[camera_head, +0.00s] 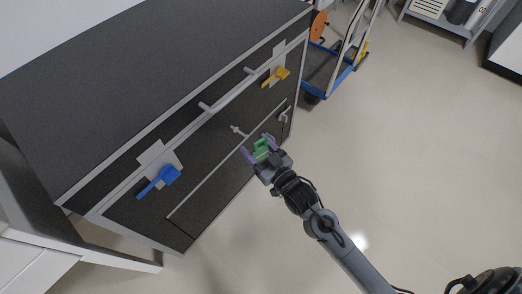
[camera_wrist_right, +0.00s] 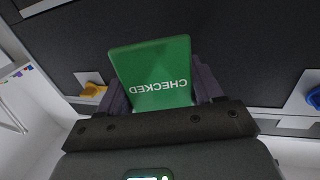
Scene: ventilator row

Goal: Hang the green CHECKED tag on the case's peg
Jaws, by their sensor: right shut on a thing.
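The green CHECKED tag (camera_head: 261,148) is between the fingers of my right gripper (camera_head: 258,154), which is shut on it. In the right wrist view the tag (camera_wrist_right: 155,72) stands up between the two dark fingers, its white lettering upside down. The dark case (camera_head: 150,75) with grey edges fills the left of the head view. A small pale peg (camera_head: 239,131) sticks out of its front face, just up and left of the gripper. Tag and peg look apart in the head view. I cannot make out the peg in the wrist view. My left gripper is not in view.
The case front carries a blue latch (camera_head: 160,180), a yellow latch (camera_head: 276,76) and a long grey bar handle (camera_head: 228,90). A blue-framed cart (camera_head: 335,75) stands beyond the case. Grey shelving (camera_head: 440,22) is at the back right.

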